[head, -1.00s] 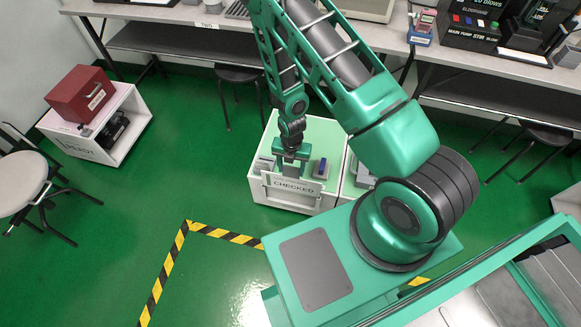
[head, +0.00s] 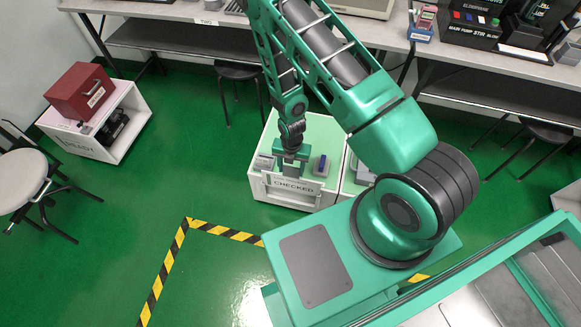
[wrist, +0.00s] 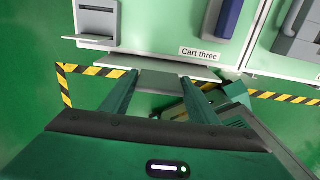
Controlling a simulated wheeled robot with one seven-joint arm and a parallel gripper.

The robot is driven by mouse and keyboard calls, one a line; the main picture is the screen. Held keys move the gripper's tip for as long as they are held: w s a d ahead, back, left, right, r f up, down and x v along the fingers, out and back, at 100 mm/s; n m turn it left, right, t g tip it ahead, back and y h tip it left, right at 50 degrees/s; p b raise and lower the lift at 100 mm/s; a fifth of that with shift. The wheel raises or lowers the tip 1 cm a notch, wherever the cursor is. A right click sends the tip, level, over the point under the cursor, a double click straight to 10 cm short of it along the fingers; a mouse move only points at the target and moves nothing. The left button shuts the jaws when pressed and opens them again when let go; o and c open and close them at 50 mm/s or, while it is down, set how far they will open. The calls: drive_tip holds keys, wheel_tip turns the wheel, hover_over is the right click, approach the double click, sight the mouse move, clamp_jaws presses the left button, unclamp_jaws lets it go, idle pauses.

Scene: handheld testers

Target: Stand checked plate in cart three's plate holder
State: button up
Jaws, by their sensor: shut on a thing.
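My gripper (head: 291,157) is shut on the pale checked plate (head: 290,187), lettered "CHECKED", at cart three's near edge. In the wrist view the plate (wrist: 178,83) shows nearly edge-on between the fingertips. Cart three (head: 325,128) is a white cart with a pale green top; its "Cart three" label shows in the wrist view (wrist: 200,53). The plate covers part of the cart's near face in the head view. I cannot make out the plate holder clearly, nor whether the plate touches it.
A grey slotted unit (wrist: 97,22) and a blue-grey tester (wrist: 229,18) stand on the cart. Another cart adjoins on the right with a grey device (wrist: 300,35). Yellow-black floor tape (head: 226,233) runs in front. A red box (head: 82,93) sits on a cart at left.

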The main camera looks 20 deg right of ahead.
sight(291, 181)
drive_tip(key=shift+f, duration=5.15)
drive_tip(key=o, duration=1.7)
wheel_tip(291, 181, up, 11)
drive_tip(key=shift+f, duration=0.2)
